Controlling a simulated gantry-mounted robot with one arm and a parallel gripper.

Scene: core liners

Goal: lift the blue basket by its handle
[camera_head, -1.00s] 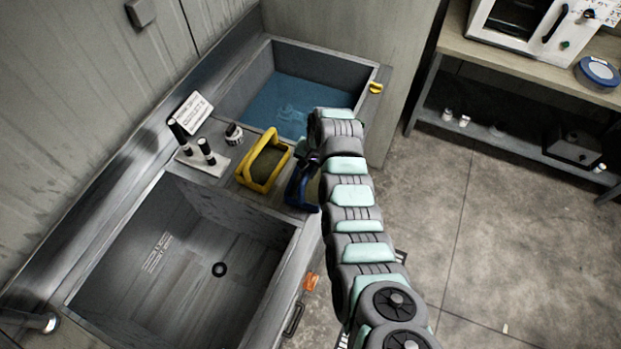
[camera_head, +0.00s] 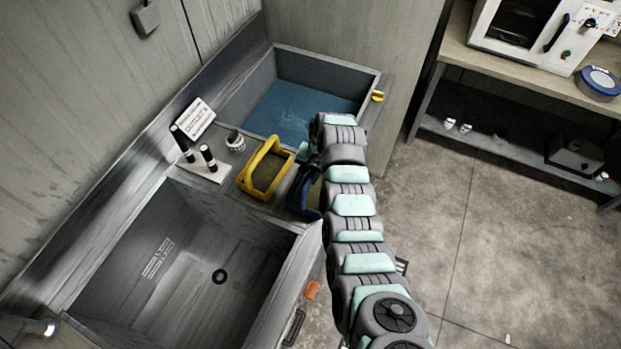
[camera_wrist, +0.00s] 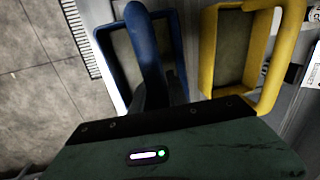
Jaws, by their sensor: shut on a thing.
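The blue basket (camera_head: 294,201) stands on the ledge between the two sink basins in the head view, partly hidden behind my arm. In the wrist view its blue rim (camera_wrist: 108,62) and raised handle (camera_wrist: 143,45) show. My gripper (camera_wrist: 160,92) is shut on the handle, with its dark fingers around the lower part of the blue bar as seen there. The fingertips are hidden by my arm in the head view. I cannot tell whether the basket's base is clear of the ledge.
A yellow basket (camera_head: 246,181) stands close to the left of the blue one, with a narrow gap. Beyond it are a small jar (camera_head: 235,141) and dark bottles on a white plate (camera_head: 209,172). One basin holds water (camera_head: 290,112); the nearer basin (camera_head: 185,285) is empty.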

